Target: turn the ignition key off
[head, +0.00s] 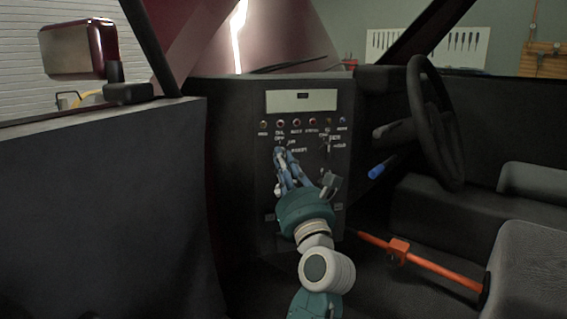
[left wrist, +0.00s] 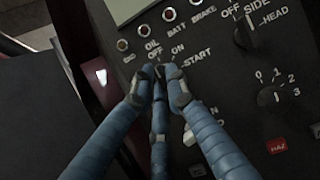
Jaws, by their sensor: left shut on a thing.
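The ignition switch sits on the black dash panel, with OFF, ON and START printed around it. Only a small part of the key (left wrist: 160,70) shows in the left wrist view, between my fingertips. Its angle is hard to tell. My left gripper (head: 282,156) reaches up to the panel below the row of indicator lamps. In the left wrist view the blue fingers of my left gripper (left wrist: 157,84) come together at the switch and are shut on the key. My right gripper is not in view.
The light switch (left wrist: 245,33) and a numbered rotary knob (left wrist: 279,94) lie right of the ignition. A steering wheel (head: 433,122), a blue-ended lever (head: 383,168) and an orange bar (head: 430,265) are on the right. The door (head: 105,215) stands on the left.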

